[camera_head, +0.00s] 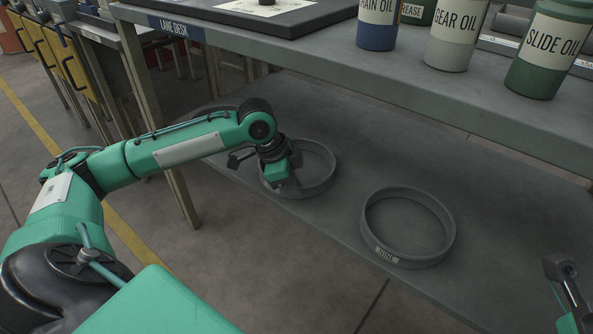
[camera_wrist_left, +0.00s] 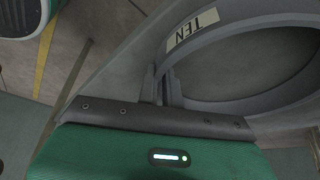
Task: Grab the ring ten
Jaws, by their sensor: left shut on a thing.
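The ring ten (camera_head: 318,182) is a grey ring on the lower shelf (camera_head: 330,122) under the lane desk. Its TEN label shows in the left wrist view, where the ring (camera_wrist_left: 226,105) fills the right side. My left gripper (camera_head: 284,180) reaches down at the ring's left near side. In the left wrist view its fingers (camera_wrist_left: 164,88) are shut on the ring's wall, just below the label. I cannot tell whether the ring is lifted off the shelf. My right gripper (camera_head: 562,268) shows partly at the lower right edge, apart from the rings; its jaw state is unclear.
A second grey ring labelled NINE (camera_head: 447,240) lies to the right on the same shelf. The desk top (camera_head: 330,58) overhangs the shelf and carries oil containers such as gear oil (camera_head: 456,35) and slide oil (camera_head: 548,55). A desk leg (camera_head: 160,140) stands behind my left arm.

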